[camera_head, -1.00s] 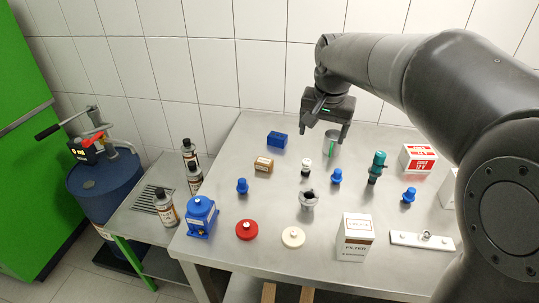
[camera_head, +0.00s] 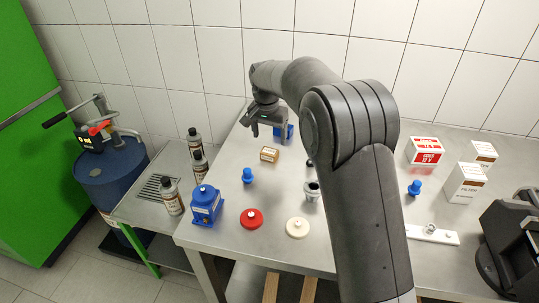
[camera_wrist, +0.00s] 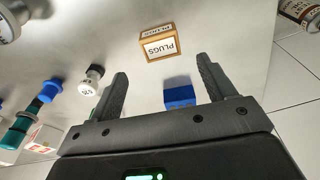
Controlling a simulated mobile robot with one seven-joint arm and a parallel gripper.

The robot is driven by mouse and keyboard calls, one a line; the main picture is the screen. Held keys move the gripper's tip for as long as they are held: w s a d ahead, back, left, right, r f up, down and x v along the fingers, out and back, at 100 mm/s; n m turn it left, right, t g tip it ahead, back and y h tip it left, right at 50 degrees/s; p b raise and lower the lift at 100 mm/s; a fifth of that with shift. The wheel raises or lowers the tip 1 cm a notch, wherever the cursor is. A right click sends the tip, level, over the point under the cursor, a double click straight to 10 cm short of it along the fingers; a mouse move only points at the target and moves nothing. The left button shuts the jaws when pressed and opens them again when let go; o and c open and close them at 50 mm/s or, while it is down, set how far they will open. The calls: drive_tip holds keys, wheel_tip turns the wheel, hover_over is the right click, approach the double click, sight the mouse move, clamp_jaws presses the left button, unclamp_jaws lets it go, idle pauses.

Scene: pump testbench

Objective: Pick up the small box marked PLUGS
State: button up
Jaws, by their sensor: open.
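The small brown box marked PLUGS (camera_head: 269,155) stands on the metal table. In the wrist view the box (camera_wrist: 158,44) shows its white PLUGS label, just beyond the fingertips and roughly centred between them. My gripper (camera_head: 269,136) is open and empty, above the table and behind the box in the head view. Its two fingers (camera_wrist: 162,68) are spread wide and apart from the box.
A blue box (camera_head: 290,132) lies close to the gripper and shows between the fingers in the wrist view (camera_wrist: 180,97). A blue plug-like part (camera_head: 248,175), a blue pump-like unit (camera_head: 206,205) and a red disc (camera_head: 251,218) stand nearer the front. My arm hides the table's middle.

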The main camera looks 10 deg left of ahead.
sight(269, 151)
drive_tip(key=shift+w+f, duration=0.2)
drive_tip(key=shift+f, duration=3.25)
drive_tip(key=shift+c, duration=0.6)
drive_tip(key=c, duration=1)
drive_tip(key=shift+o, duration=0.2)
drive_tip(key=shift+r, duration=0.15)
